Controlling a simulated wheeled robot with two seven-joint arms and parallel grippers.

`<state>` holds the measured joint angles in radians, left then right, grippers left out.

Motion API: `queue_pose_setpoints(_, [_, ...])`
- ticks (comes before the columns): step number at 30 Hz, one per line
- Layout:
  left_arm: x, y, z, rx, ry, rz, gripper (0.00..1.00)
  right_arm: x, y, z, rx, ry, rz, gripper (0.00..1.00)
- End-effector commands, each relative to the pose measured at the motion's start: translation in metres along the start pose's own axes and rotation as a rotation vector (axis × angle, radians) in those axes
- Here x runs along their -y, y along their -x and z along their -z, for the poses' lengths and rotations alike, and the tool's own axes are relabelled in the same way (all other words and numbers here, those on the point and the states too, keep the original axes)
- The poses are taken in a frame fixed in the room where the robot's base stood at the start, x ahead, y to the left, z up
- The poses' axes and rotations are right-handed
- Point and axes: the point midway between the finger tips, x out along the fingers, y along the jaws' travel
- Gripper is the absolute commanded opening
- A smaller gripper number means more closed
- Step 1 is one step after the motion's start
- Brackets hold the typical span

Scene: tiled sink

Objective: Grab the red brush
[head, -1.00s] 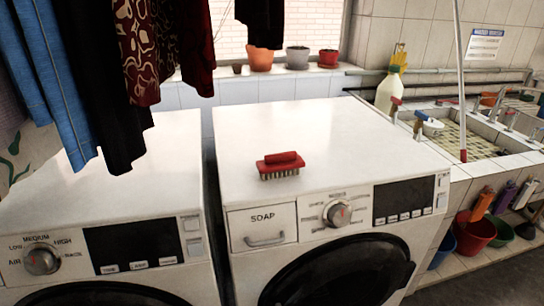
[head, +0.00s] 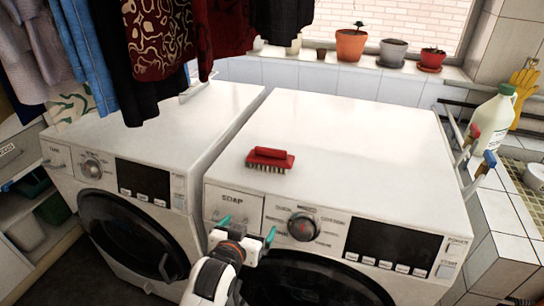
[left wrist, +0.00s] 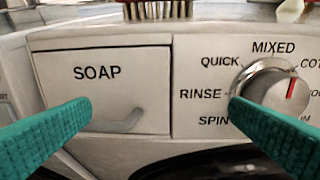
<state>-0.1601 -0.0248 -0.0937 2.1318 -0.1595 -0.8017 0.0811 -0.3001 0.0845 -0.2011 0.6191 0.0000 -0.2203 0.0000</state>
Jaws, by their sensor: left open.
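The red brush (head: 270,159) lies bristles down on the white top of the right-hand washing machine (head: 350,140), near its front edge. In the left wrist view its bristles (left wrist: 158,10) show at the top edge, with its upper part cut off. My left gripper (head: 248,226) is open and empty in front of the machine's panel, below and nearer than the brush. Its two green fingers (left wrist: 160,125) are spread before the soap drawer and the dial. My right gripper is not in view.
Clothes (head: 165,50) hang above the left-hand machine (head: 215,115). Flower pots (head: 351,46) stand on the windowsill behind. A white bottle (head: 492,120) and the tiled sink are at the right. The machine top around the brush is clear.

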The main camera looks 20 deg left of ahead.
Motion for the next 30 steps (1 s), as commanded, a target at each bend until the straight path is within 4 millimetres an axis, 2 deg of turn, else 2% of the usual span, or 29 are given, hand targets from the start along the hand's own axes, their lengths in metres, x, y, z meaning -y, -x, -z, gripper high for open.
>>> queue_pose_setpoints(1, [0.000, -0.005, -0.028, 0.081, 0.012, -0.006, 1.00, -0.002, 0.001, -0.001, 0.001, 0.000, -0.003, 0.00])
queue_pose_setpoints(3, [0.002, -0.012, -0.055, 0.175, 0.021, -0.011, 1.00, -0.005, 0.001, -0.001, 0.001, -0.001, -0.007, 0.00])
queue_pose_setpoints(6, [0.004, -0.019, -0.085, 0.282, 0.031, -0.013, 1.00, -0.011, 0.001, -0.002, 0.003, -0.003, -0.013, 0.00])
queue_pose_setpoints(9, [0.007, -0.024, -0.106, 0.359, 0.035, -0.013, 1.00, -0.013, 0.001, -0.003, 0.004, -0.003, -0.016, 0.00])
queue_pose_setpoints(14, [0.007, -0.040, -0.125, 0.398, 0.036, -0.012, 1.00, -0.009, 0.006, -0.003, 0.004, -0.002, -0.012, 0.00])
queue_pose_setpoints(21, [0.006, -0.078, -0.140, 0.395, 0.035, -0.012, 1.00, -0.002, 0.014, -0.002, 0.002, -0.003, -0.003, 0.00])
queue_pose_setpoints(30, [0.004, -0.100, -0.151, 0.394, 0.035, -0.012, 1.00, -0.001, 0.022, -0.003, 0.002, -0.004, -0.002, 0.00])
